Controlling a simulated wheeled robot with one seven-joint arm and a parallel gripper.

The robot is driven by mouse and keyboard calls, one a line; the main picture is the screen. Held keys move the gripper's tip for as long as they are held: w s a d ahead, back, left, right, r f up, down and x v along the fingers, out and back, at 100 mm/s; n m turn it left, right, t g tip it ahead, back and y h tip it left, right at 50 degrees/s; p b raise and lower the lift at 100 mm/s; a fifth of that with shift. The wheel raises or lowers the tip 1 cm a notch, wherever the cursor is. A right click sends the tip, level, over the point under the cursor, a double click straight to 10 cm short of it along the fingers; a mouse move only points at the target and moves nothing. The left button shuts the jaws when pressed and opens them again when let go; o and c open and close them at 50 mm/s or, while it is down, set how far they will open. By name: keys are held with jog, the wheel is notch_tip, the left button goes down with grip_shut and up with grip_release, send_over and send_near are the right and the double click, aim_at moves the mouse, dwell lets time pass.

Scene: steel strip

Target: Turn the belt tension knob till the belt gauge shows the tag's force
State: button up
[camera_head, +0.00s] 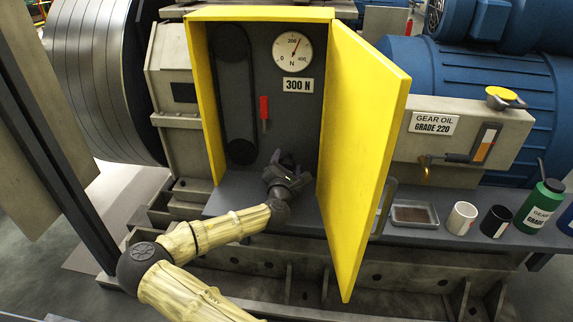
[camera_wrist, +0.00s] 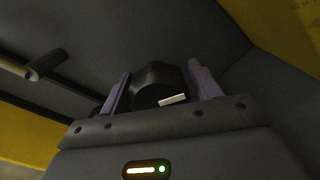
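The belt gauge (camera_head: 292,51) is a white dial marked 0, 200 and 400 N. The black belt tension knob (camera_wrist: 158,84) has a white mark, slightly tilted, in the wrist view. In the head view my gripper (camera_head: 287,168) is low inside the yellow cabinet and largely hides the knob.
The yellow cabinet door (camera_head: 362,140) stands open right of my gripper. A red-handled lever (camera_head: 264,108) and the dark belt (camera_head: 237,95) are above it. A tray (camera_head: 414,226), a white cup (camera_head: 461,218), a black cup (camera_head: 495,221) and a green bottle (camera_head: 541,205) stand right of the door.

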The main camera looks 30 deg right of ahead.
jog(key=c, duration=0.7)
jog(key=shift+m, duration=0.5)
jog(key=m+p, duration=0.2)
jog(key=m, duration=0.3)
jog(key=m+p, duration=0.1)
jog(key=m, duration=0.5)
jog(key=o, duration=1)
jog(key=shift+c, duration=0.2)
jog(key=shift+s+a, duration=0.1)
jog(key=shift+a, duration=0.05)
